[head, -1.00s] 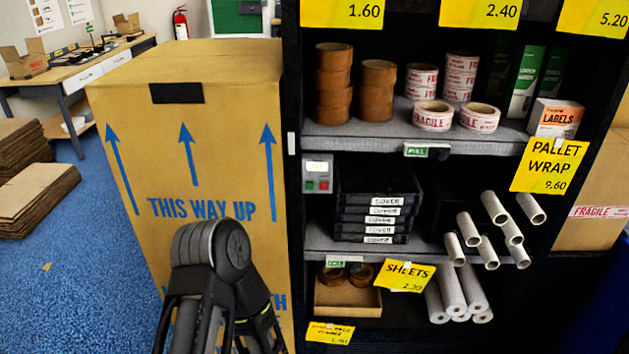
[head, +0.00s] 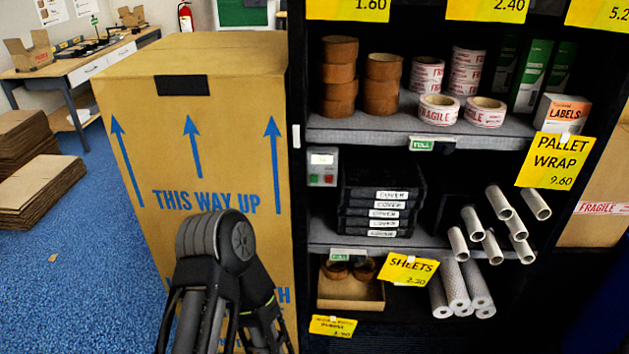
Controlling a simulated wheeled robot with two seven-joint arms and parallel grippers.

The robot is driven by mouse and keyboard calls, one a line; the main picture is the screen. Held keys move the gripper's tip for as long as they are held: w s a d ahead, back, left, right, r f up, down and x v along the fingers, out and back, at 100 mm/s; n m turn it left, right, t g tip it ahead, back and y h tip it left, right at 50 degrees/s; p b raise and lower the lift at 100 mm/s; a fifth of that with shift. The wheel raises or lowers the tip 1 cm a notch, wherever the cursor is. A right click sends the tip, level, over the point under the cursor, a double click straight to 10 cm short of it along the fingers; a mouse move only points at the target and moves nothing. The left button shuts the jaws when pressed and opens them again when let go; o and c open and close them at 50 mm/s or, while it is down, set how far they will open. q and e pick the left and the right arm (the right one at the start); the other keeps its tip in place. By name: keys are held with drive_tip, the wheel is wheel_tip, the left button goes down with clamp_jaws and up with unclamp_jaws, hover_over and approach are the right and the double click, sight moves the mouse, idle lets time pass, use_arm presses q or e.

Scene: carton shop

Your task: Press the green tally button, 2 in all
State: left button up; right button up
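The tally counter (head: 322,158) is a small grey box with a pale display at the left end of the shelf unit's middle level. Its green button (head: 313,180) is at the lower left of its face, beside a red button (head: 329,180). Both buttons are small in the picture and uncovered. A dark link of one of my arms rises at the bottom, left of the shelf and in front of the big carton. Neither gripper is in view, so nothing shows touching the counter.
The tall carton (head: 190,110) stands against the shelf's left side. Stacked black cover trays (head: 382,205) sit just right of the counter. Tape rolls (head: 339,75) are above, white tubes (head: 480,225) to the right, and an open tray (head: 350,293) below.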

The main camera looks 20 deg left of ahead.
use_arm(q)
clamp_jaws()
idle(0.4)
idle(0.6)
